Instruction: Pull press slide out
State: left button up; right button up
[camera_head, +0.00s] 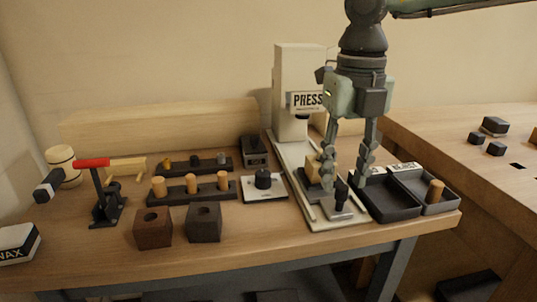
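The white press (298,75) stands at the back of the bench, with a pale slide track (298,188) running from its base toward the front edge. Near the track's front end is the grey slide plate (339,213) with an upright dark knob handle (341,194). A light wooden block (313,171) sits on the track behind the handle, partly hidden by a finger. My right gripper (346,180) points down from above, its fingers spread apart with nothing visible between them. Its fingertips are just behind the handle; contact cannot be told. My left gripper is not in view.
Left are a knob on a white plate (263,181), peg racks (192,190), dark blocks (203,221), a red-handled clamp (104,190) and a mallet (60,168). The front right corner is bare.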

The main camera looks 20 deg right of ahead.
jog(key=shift+r+p, duration=1.25)
jog(key=shift+r, duration=1.2)
